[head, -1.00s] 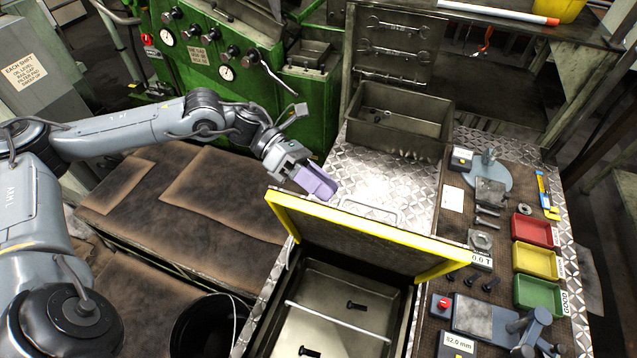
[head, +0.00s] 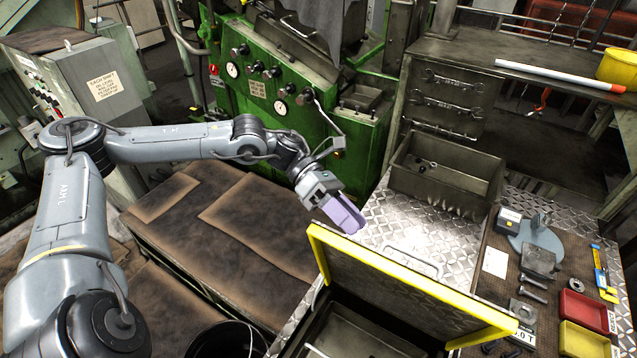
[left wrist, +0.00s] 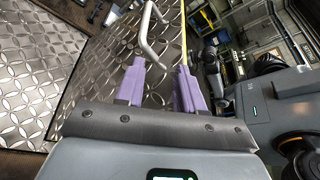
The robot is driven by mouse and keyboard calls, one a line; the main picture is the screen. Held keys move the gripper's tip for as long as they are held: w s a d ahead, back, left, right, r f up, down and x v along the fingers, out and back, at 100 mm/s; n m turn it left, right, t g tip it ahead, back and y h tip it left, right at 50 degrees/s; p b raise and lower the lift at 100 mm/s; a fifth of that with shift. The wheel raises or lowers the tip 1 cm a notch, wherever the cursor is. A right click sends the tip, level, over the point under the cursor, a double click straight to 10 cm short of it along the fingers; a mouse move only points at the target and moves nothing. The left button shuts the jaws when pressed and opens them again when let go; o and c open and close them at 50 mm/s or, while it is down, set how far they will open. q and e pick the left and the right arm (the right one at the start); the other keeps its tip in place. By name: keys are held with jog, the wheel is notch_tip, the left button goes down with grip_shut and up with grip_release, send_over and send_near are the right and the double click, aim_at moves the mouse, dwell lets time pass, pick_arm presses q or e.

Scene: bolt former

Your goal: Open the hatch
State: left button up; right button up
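The hatch (head: 385,290) is a dark lid with a yellow rim. It stands tilted up and open over a metal bin in the head view. Its silver bar handle (head: 412,260) shows behind the top edge. My left gripper (head: 346,216) has purple fingers and hovers just beyond the lid's upper left corner. In the left wrist view its two fingers (left wrist: 160,88) stand apart with nothing held between them. The handle (left wrist: 147,40) shows ahead of the fingertips, close to the left finger. Contact between them cannot be told. My right gripper is in neither view.
A deep metal box (head: 445,180) stands on the diamond-plate top behind the lid. A green machine (head: 270,95) with levers and gauges is behind my left arm. On the right are a red tray (head: 583,310) and a yellow tray (head: 583,341). A black bucket (head: 225,342) is at the front.

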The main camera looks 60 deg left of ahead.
pick_arm(q)
jog(key=v, duration=0.9)
jog(key=shift+a, duration=0.45)
jog(key=shift+w, duration=0.1)
dwell(0.4)
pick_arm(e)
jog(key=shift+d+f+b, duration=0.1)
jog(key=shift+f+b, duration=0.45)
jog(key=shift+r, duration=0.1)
